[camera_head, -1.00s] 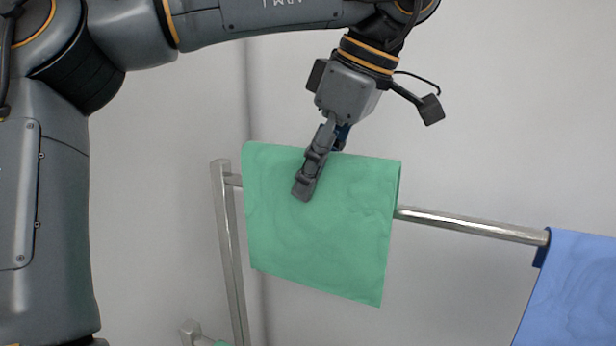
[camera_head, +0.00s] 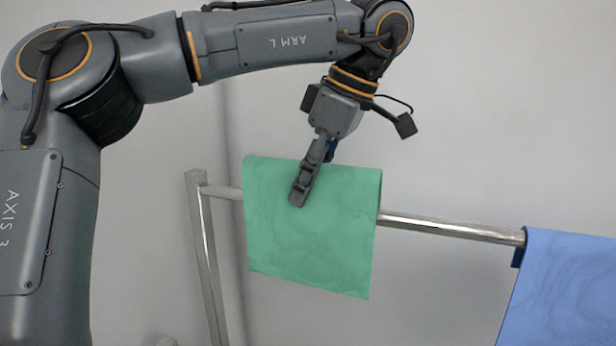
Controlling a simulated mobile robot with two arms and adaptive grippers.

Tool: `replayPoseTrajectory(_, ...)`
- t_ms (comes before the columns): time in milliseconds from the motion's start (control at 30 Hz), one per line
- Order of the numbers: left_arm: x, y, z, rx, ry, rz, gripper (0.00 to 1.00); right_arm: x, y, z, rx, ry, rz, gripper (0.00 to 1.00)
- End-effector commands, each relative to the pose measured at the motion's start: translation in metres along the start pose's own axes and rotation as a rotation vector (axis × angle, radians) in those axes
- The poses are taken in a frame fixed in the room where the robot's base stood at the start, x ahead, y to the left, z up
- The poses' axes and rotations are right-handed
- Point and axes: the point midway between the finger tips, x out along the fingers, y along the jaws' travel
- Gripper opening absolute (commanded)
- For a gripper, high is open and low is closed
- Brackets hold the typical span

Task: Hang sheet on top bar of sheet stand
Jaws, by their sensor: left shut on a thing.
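A green sheet (camera_head: 330,245) hangs folded at the top bar (camera_head: 450,228) of the metal sheet stand. Its front half hangs down in front of the bar, and a strip of the back side shows at its right edge. My left gripper (camera_head: 310,180) comes down from above and is shut on the sheet near its upper fold. One finger lies on the front face; the other is mostly hidden behind the sheet. I cannot tell whether the sheet rests on the bar. My right gripper is not in view.
A blue sheet (camera_head: 565,290) hangs over the same bar at the right. The stand's left post (camera_head: 207,265) stands left of the green sheet. Bare bar lies between the two sheets. A plain grey wall is behind.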

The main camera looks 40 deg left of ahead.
Motion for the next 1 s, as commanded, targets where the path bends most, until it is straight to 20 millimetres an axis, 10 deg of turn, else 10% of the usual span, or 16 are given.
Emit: replayPoseTrajectory(1000, 0.044, -0.001, 0.018, 0.0, -0.001, 0.0, 0.07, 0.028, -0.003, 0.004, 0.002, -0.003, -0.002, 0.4)
